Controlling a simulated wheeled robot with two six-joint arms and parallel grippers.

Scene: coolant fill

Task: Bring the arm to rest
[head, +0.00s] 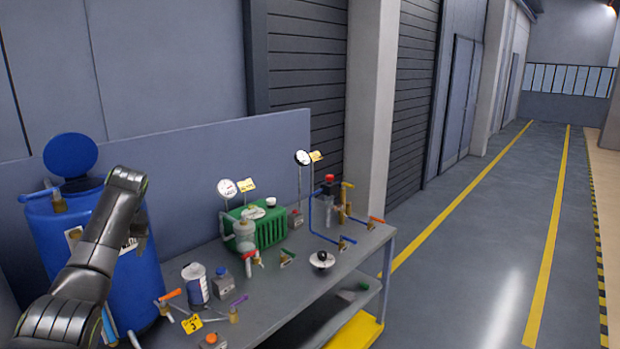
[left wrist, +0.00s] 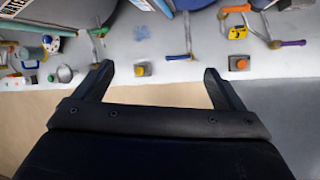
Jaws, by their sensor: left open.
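My left arm comes in from the left in the head view, bent at its elbow in front of a blue drum. Its gripper cannot be made out there. A second such box (left wrist: 238,63) shows to the right of the right fingertip. My right gripper is in neither view.
The grey workbench (head: 275,322) carries a green tank (head: 270,229), gauges, valves and a white canister (head: 195,284). The blue drum (head: 65,235) stands behind my arm. A yellow block (head: 356,331) sits low at the bench's right end. The aisle floor (head: 480,240) is clear.

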